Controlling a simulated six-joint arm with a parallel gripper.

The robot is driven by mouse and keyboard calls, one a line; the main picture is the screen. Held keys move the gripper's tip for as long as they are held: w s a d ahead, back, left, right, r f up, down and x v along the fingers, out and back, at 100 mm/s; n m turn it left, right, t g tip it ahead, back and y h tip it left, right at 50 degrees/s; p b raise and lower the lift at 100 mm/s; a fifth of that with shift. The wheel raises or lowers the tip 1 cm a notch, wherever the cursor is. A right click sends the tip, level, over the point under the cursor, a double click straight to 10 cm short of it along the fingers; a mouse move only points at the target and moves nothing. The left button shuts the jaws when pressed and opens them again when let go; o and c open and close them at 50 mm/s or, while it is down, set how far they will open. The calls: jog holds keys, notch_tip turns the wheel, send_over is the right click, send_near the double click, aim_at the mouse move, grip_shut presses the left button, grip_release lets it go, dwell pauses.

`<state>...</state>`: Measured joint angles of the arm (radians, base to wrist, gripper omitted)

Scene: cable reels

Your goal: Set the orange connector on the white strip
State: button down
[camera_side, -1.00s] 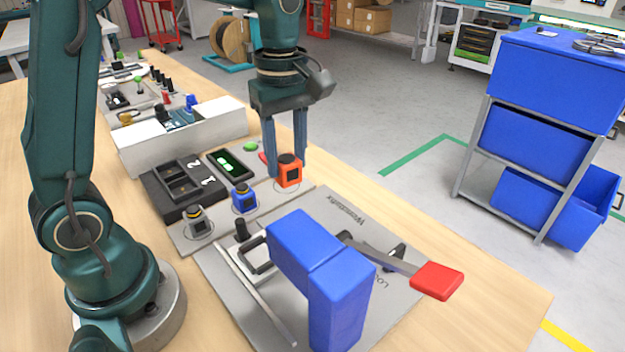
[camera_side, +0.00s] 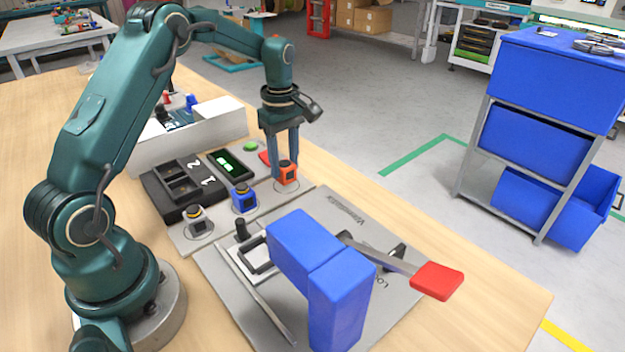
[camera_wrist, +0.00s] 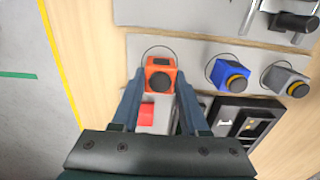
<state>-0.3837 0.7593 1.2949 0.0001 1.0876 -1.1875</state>
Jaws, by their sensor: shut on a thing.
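The orange connector (camera_side: 288,174) has a dark round top and stands at a drawn circle at the far end of a pale grey-white strip (camera_side: 221,226). My gripper (camera_side: 286,167) reaches down from above with its fingers on both sides of the connector, shut on it. In the wrist view, the orange connector (camera_wrist: 160,76) sits between the fingertips of my gripper (camera_wrist: 159,84), upright. The circle shows just beyond it on the strip (camera_wrist: 196,52). I cannot tell whether its base touches the strip.
A blue connector (camera_side: 243,198) and a grey connector (camera_side: 197,221) stand on the same strip. A black two-slot block (camera_side: 180,187), a green-lit display (camera_side: 231,165) and a long white box (camera_side: 151,153) lie behind. A blue block (camera_side: 340,300) and red-ended lever (camera_side: 437,281) are in front.

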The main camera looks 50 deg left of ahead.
jog(key=shift+f, duration=0.4)
jog(key=shift+f, duration=0.15)
jog(key=shift+f, duration=0.15)
jog(key=shift+c, duration=1.7)
grip_release()
notch_tip(320, 180, up, 7)
jog(key=shift+r, duration=0.55)
